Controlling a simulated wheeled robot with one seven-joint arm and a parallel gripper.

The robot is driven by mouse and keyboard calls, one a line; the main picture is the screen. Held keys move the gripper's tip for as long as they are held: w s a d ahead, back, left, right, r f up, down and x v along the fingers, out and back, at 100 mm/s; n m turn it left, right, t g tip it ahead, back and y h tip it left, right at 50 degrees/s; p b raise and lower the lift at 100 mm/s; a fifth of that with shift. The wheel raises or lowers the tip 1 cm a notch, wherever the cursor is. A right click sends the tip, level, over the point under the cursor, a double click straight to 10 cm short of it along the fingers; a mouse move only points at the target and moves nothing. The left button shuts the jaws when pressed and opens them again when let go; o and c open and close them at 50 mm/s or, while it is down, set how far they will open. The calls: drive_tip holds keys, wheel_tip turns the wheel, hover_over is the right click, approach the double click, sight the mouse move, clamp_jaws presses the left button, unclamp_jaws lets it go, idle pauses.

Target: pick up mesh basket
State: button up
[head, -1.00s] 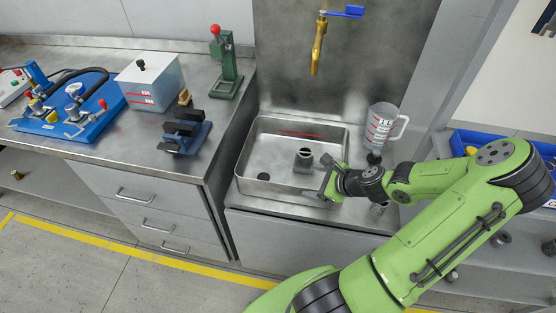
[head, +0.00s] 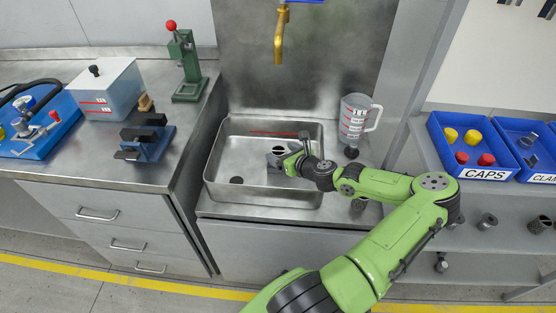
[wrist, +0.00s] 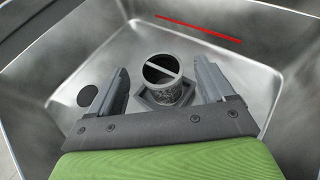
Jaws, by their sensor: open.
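The mesh basket (wrist: 170,93) is a dark round cup with a pale bar across its open top. It stands upright on a dark angular base (wrist: 150,101) in the steel sink. In the head view the basket (head: 278,151) shows in the sink's right half, partly hidden by my gripper. My gripper (wrist: 165,72) is open and empty. Its two fingers lie on either side of the basket in the wrist view, with a visible gap on each side. Whether the fingertips are down at the basket's height I cannot tell.
The sink (head: 214,170) has raised walls around my gripper, a red line on its back wall and a dark drain hole (head: 237,180). A clear jug (head: 352,118) stands at the right. A brass tap (head: 280,40) hangs above. A blue clamp fixture (head: 146,142) sits on the left counter.

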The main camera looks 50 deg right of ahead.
sight(279, 151)
drive_tip(key=b+x, duration=0.1)
drive_tip(key=x, duration=0.1)
drive_tip(key=b+x, duration=0.1)
drive_tip(key=x, duration=0.1)
drive_tip(key=shift+w+d+f, duration=0.1)
drive_tip(key=shift+w+f, duration=0.15)
drive_tip(key=shift+f, duration=0.1)
drive_tip(key=shift+w, duration=0.25)
drive_tip(key=shift+r, duration=0.1)
